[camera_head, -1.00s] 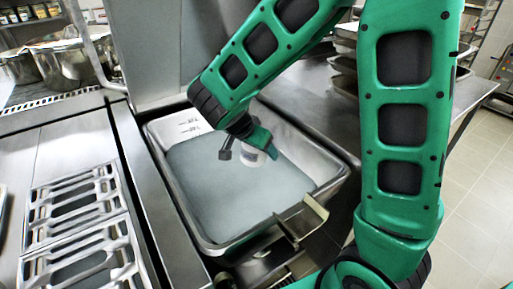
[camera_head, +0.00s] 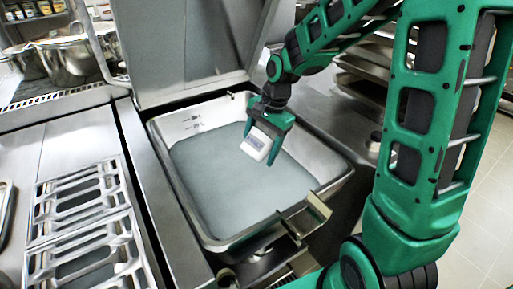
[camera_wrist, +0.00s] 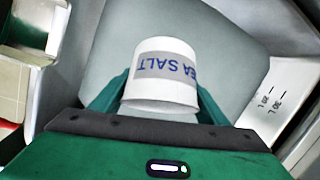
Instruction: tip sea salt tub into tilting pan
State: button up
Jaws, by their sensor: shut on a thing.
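The sea salt tub (camera_head: 257,143) is small and white, with a grey label that reads "SEA SALT" in the wrist view (camera_wrist: 165,66). My gripper (camera_head: 270,131) is shut on the tub and holds it tilted above the tilting pan; the fingers also show at its sides in the wrist view (camera_wrist: 160,98). The tilting pan (camera_head: 334,190) is a rectangular steel vessel with pale grey-green liquid in it and level marks on its inner wall. Its lid (camera_head: 190,50) stands raised at the back. The tub's mouth and any salt leaving it cannot be made out.
The pan's pouring lip (camera_head: 318,206) sticks out at the front right. A burner with metal grates (camera_head: 85,205) lies to the left. Steel pots (camera_head: 72,60) stand at the back left. Trays (camera_head: 365,75) are stacked behind my arm.

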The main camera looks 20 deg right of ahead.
jog(key=y, duration=0.2)
jog(key=g+y, duration=0.1)
jog(key=shift+d+f+y, duration=0.15)
jog(key=shift+f+y, duration=0.25)
jog(key=shift+w+f+m+g+y, duration=0.1)
jog(key=shift+m+g+y, duration=0.3)
jog(key=shift+y, duration=0.7)
jog(key=y, duration=0.1)
jog(key=r+g+y, duration=0.1)
jog(key=y, duration=0.1)
jog(key=d+y, duration=0.1)
jog(key=y, duration=0.1)
jog(key=shift+w+r+g, duration=0.15)
jog(key=shift+r+g, duration=0.15)
jog(key=shift+g, duration=0.1)
jog(key=shift+y, duration=0.3)
dwell(1.4)
